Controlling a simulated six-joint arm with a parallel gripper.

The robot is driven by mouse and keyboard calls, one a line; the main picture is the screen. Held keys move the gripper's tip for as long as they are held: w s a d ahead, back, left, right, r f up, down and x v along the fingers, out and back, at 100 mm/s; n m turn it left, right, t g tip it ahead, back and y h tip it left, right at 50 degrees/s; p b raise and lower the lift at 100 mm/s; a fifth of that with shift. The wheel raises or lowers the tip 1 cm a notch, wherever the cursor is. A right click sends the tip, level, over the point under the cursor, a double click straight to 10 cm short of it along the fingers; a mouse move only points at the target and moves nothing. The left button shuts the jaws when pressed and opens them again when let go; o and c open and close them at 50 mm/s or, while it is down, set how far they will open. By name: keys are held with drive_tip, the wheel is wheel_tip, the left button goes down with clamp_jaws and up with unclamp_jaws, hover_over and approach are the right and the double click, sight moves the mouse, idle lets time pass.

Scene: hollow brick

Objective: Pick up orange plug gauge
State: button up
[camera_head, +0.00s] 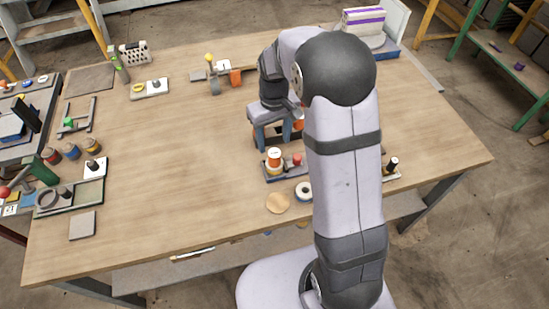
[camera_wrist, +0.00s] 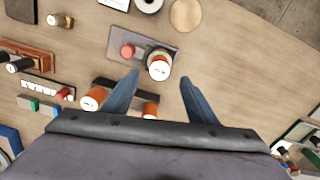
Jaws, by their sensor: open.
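My gripper (camera_head: 273,142) points down over the front middle of the table, and its fingers are apart. In the wrist view, the open gripper (camera_wrist: 160,80) shows two blue-grey fingers with nothing gripped between them. A larger orange cylinder with a white top (camera_wrist: 94,98) lies left of the left finger, by a dark bar (camera_wrist: 112,86). A smaller orange piece (camera_wrist: 150,111) shows between the fingers, partly hidden by the gripper body. A white-topped orange cylinder (camera_wrist: 159,66) stands on a grey plate just beyond the fingertips. I cannot tell which orange piece is the plug gauge.
The grey plate (camera_wrist: 118,46) also bears a red knob (camera_wrist: 128,51). A white ring (camera_head: 303,191) and a tan disc (camera_head: 277,203) lie near the front. Several tools and trays crowd the left side. The wooden table (camera_head: 185,160) is clear in its left middle.

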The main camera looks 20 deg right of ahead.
sight(274, 153)
drive_tip(key=shift+f+p, duration=1.6)
drive_tip(key=shift+f, duration=2.1)
drive_tip(key=c, duration=1.2)
